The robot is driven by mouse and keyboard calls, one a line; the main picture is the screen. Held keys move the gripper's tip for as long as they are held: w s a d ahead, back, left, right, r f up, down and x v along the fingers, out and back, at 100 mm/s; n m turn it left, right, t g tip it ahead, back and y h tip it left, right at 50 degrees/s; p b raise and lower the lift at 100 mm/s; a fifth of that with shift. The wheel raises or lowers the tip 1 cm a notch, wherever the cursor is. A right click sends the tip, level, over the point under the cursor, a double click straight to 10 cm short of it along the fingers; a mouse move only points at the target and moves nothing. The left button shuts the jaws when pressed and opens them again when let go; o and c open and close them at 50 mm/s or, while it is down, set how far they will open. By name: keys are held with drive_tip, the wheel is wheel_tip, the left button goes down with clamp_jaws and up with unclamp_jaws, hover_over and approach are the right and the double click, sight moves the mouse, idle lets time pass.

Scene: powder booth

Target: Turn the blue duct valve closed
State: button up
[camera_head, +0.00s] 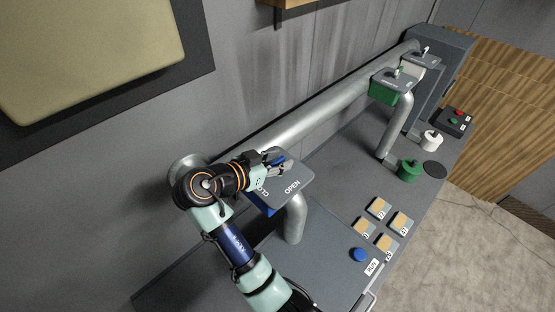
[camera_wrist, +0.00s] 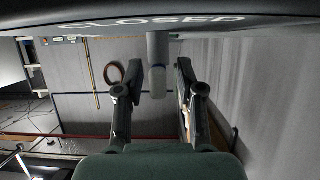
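The blue duct valve (camera_head: 262,207) sits on the near vertical duct, with a grey plate (camera_head: 296,178) on top. The plate reads OPEN on its right side, and its other label is partly hidden by my gripper. My gripper (camera_head: 277,166) is over the plate at the valve's handle, which shows a blue bit (camera_head: 277,160). In the wrist view the plate's CLOSED lettering (camera_wrist: 150,22) runs along the top. A pale handle (camera_wrist: 157,80) on a grey stem lies between the fingers of my gripper (camera_wrist: 157,88), with a gap on each side. The fingers are open.
A green valve (camera_head: 384,93) and a pale valve (camera_head: 420,66) stand farther along the large duct (camera_head: 310,118). The bench holds tan-topped blocks (camera_head: 377,207), a blue knob (camera_head: 359,255), green (camera_head: 409,171) and white (camera_head: 431,141) jars and a button box (camera_head: 455,120).

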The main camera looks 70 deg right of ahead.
drive_tip(key=shift+r, duration=0.1)
drive_tip(key=v, duration=1.2)
drive_tip(key=w+a+n+t+y+p, duration=0.2)
drive_tip(key=w+a+n+t+p, duration=0.15)
drive_tip(key=a+n+t, duration=0.4)
drive_tip(key=w+a+n+t+y+p, duration=0.3)
drive_tip(key=a+n+t+p, duration=0.25)
drive_tip(key=a+n, duration=0.2)
drive_tip(key=s+a+r+n+t+y+p, duration=0.1)
drive_tip(key=a+r+n+t+y, duration=0.1)
drive_tip(key=a, duration=0.6)
drive_tip(key=s+a+r+n+t+y, duration=0.2)
drive_tip(key=a+n+y, duration=0.3)
drive_tip(key=a, duration=0.3)
drive_tip(key=shift+a+r+n+t+p, duration=0.2)
drive_tip(key=shift+r+n+t+p, duration=0.15)
drive_tip(key=shift+r+n+t, duration=0.35)
